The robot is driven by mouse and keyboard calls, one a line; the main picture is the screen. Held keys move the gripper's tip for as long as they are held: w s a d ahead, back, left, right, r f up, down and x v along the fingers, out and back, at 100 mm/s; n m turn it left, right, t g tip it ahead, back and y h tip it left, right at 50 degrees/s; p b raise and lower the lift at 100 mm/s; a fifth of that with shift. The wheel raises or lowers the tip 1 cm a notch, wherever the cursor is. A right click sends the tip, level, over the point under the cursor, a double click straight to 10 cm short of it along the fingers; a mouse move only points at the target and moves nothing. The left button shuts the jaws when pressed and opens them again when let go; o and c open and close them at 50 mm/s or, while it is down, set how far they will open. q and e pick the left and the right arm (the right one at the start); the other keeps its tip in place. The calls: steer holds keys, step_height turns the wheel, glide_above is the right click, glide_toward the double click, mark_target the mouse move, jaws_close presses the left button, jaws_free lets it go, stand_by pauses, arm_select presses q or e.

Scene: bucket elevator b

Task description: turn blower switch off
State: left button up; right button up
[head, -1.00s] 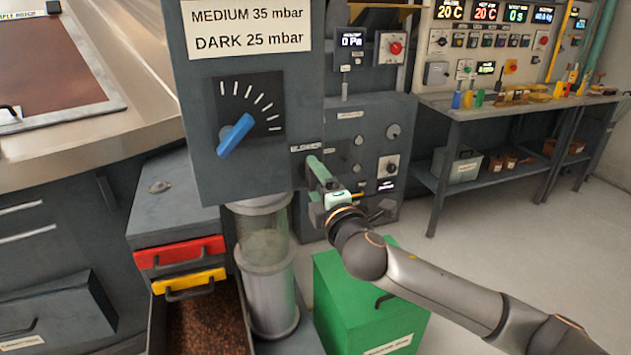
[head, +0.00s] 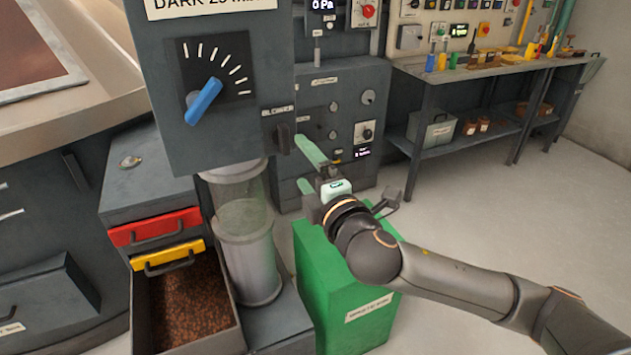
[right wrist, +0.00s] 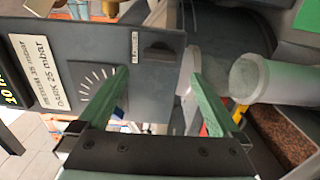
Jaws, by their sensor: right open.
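One fingertip is just right of the switch in the head view, the other lower. In the right wrist view the fingers (right wrist: 157,78) point toward the box, with the switch beyond the gap. My left gripper is out of view.
A blue-pointer dial (head: 204,101) is on the box front. A clear tube (head: 245,220) stands below it. A green bin (head: 345,285) sits under my right arm. Red (head: 155,228) and yellow (head: 168,257) handled panels are lower left. Open floor lies to the right.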

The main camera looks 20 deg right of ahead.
steer(key=shift+s, duration=2.15)
step_height(320, 180, down, 13)
steer(key=a+m+g+y+p, duration=0.1)
steer(key=a+m+g+y, duration=0.1)
steer(key=a+m+g, duration=0.15)
steer(key=s+d+f+m+g+p, duration=0.1)
steer(key=s+f+m+g, duration=0.1)
steer(key=s+f+m, duration=0.4)
steer(key=s+f+m+g+p, duration=0.2)
steer(key=s+f+m, duration=0.5)
steer(key=s+f, duration=0.7)
step_height(320, 180, down, 4)
steer(key=shift+d+r+g, duration=0.1)
steer(key=shift+d+g, duration=0.25)
steer(key=shift+g, duration=0.2)
